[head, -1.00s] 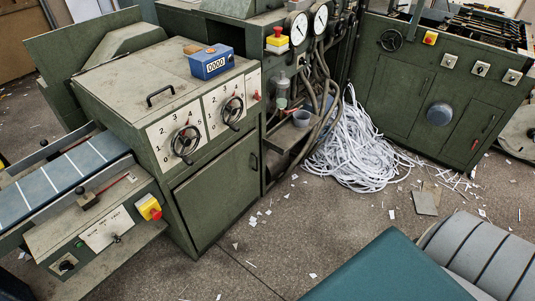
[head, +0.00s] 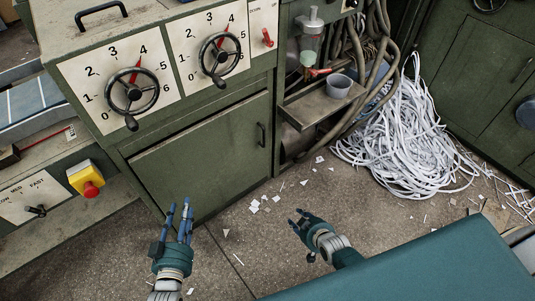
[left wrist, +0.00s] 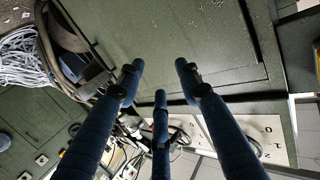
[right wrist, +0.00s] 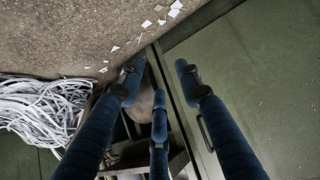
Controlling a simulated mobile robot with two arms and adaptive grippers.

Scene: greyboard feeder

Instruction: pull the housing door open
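The housing door (head: 205,160) is a flat dark green panel below the two dials, and it sits closed in its frame. Its dark bar handle (head: 262,136) is upright near the right edge; the handle also shows in the right wrist view (right wrist: 205,133), beside a finger. My left gripper (head: 180,206) is open and empty, fingers up, in front of the door's lower part. My right gripper (head: 298,221) is open and empty, below and right of the handle and apart from it. In the left wrist view the open fingers (left wrist: 160,72) point towards green panelling.
A small shelf (head: 318,108) with a grey cup (head: 339,86) juts out right of the door, near hanging hoses. A pile of white paper strips (head: 405,135) lies beyond. A teal padded surface (head: 400,262) fills the lower right. The floor before the door has only scraps.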

